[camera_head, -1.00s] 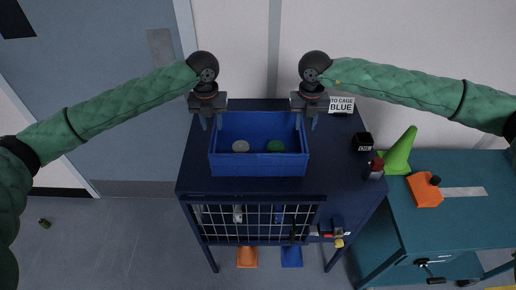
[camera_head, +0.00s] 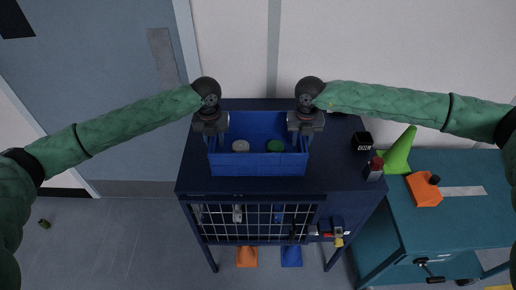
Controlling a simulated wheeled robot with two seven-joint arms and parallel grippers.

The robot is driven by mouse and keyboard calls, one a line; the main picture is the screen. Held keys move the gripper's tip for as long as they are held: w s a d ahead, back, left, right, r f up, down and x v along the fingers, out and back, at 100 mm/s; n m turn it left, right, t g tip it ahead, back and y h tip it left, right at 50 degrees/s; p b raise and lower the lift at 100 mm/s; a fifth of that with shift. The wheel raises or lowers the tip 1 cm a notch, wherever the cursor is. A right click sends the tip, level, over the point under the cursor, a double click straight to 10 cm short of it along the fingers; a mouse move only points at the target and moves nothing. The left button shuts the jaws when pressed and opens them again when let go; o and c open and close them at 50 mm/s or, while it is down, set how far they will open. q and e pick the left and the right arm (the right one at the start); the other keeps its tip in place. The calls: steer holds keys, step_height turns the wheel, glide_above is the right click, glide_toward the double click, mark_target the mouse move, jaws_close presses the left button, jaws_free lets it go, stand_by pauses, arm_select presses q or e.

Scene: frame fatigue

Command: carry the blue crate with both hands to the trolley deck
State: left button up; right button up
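The blue crate (camera_head: 257,164) stands upright on top of the dark blue cabinet (camera_head: 335,165) in the head view. A grey round thing (camera_head: 240,146) and a green round thing (camera_head: 275,146) lie in it. My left gripper (camera_head: 212,140) is down at the crate's left side wall, and my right gripper (camera_head: 303,140) is down at its right side wall. The fingers are mostly hidden by the gripper bodies and the walls, so I cannot tell whether they are closed on them. I cannot clearly identify a trolley deck.
A small black box (camera_head: 362,141) and a red-capped bottle (camera_head: 374,168) stand on the cabinet's right side. A teal table (camera_head: 455,215) at the right holds a green cone (camera_head: 399,152) and an orange thing (camera_head: 424,190). Floor (camera_head: 120,235) at the left is mostly clear.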

arm_select(q)
steer(key=shift+c, duration=0.2)
arm_select(e)
steer(key=shift+c, duration=0.2)
arm_select(q)
jaws_close()
arm_select(e)
jaws_close()
arm_select(q)
steer(key=shift+r, duration=0.1)
arm_select(e)
steer(key=shift+r, duration=0.15)
